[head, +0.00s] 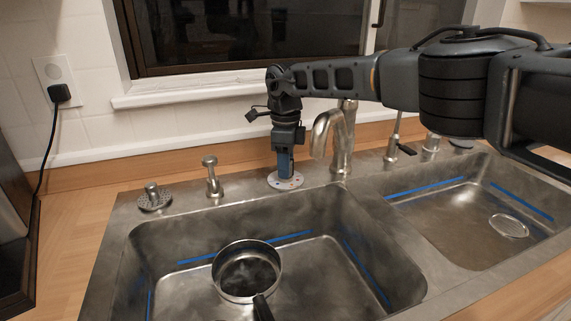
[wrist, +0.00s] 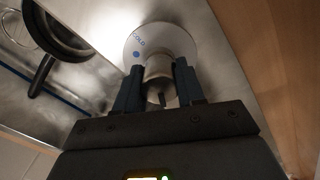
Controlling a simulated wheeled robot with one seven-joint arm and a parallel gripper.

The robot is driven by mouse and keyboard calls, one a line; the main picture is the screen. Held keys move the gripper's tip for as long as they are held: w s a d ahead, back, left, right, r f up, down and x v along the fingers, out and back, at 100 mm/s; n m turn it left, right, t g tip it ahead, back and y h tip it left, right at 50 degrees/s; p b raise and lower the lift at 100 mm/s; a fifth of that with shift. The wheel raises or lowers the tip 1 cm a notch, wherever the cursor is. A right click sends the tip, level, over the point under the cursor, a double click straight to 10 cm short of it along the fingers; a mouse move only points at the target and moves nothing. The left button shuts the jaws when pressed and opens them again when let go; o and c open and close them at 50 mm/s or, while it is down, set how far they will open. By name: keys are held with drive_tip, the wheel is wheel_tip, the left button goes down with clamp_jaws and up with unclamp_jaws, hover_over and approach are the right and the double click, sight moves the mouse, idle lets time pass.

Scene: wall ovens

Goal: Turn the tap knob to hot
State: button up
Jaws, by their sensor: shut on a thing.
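The tap knob (wrist: 158,66) is a metal stem rising from a round white disc (wrist: 185,40). The disc carries the word COLD and a blue dot on its left side in the wrist view. My gripper (wrist: 157,82) points straight down and is shut on the tap knob, one finger on each side. In the head view my gripper (head: 285,169) stands over the white disc (head: 286,181) on the sink's back ledge, left of the curved faucet (head: 338,135). The fingers hide the knob there. I cannot see a hot mark.
A small pan (head: 247,270) sits in the left basin; the right basin (head: 450,230) has a drain. On the ledge are a metal dispenser (head: 211,177) and a strainer (head: 154,198) to the left, and a small lever (head: 398,140) right of the faucet. A window sill is behind.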

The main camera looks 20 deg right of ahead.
idle(0.3)
drive_tip(key=o, duration=1)
drive_tip(key=shift+o, duration=0.2)
drive_tip(key=shift+r+b, duration=0.3)
drive_tip(key=shift+r, duration=3.55)
